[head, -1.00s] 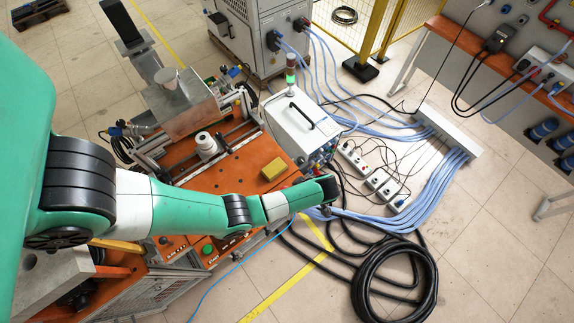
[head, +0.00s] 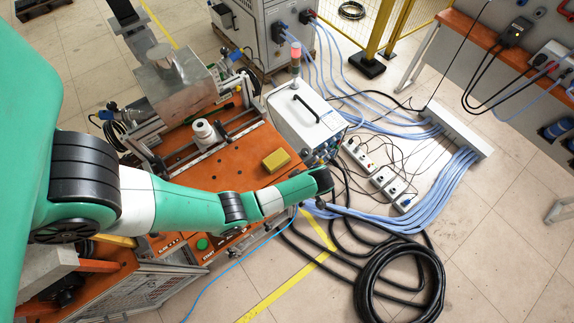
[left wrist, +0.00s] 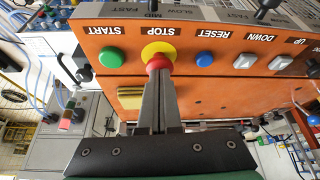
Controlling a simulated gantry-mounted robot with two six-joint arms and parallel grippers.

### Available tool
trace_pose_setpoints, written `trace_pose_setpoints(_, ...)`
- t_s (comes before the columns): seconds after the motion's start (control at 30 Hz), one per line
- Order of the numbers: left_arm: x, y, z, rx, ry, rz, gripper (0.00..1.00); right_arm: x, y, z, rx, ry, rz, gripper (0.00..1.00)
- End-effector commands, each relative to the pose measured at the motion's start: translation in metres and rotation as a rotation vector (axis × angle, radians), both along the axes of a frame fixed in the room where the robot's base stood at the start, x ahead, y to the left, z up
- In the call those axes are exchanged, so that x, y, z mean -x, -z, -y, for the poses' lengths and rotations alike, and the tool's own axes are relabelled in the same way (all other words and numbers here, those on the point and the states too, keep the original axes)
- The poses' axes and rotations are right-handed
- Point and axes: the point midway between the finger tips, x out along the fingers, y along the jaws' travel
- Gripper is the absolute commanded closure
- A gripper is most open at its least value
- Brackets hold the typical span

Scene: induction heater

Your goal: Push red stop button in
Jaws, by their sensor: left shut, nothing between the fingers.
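The red stop button (left wrist: 158,62) sits in a yellow ring (left wrist: 159,50) on the orange control panel, under the label STOP, in the left wrist view. My left gripper (left wrist: 158,72) is shut and empty, its fingertips at the red button and seemingly touching it. The fingertips cover part of the button, so I cannot tell how deep it sits. In the head view my arm reaches across the front of the machine; its gripper and the red button are hidden there. My right gripper is in neither view.
The green start button (left wrist: 111,57) and blue reset button (left wrist: 204,59) flank the stop button. A signal tower (head: 296,52) glows red on the white unit (head: 308,118). A yellow block (head: 276,160) lies on the orange top. Cables (head: 400,275) cover the floor at right.

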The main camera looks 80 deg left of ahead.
Motion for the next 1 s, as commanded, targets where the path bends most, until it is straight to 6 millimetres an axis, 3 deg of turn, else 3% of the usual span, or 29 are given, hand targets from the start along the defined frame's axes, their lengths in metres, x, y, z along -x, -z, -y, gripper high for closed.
trace_pose_setpoints(0.47, 0.0, 0.0, 0.0, 0.0, 0.0, -0.001, 1.0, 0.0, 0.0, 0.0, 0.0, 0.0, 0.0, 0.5)
trace_pose_setpoints(0.73, -0.014, -0.012, 0.024, 0.0, 0.003, -0.002, 1.0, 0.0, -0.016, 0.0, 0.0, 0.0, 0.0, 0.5)
trace_pose_setpoints(1.0, -0.015, -0.01, 0.025, 0.0, -0.001, 0.0, 1.0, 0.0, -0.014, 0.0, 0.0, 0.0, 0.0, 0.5)
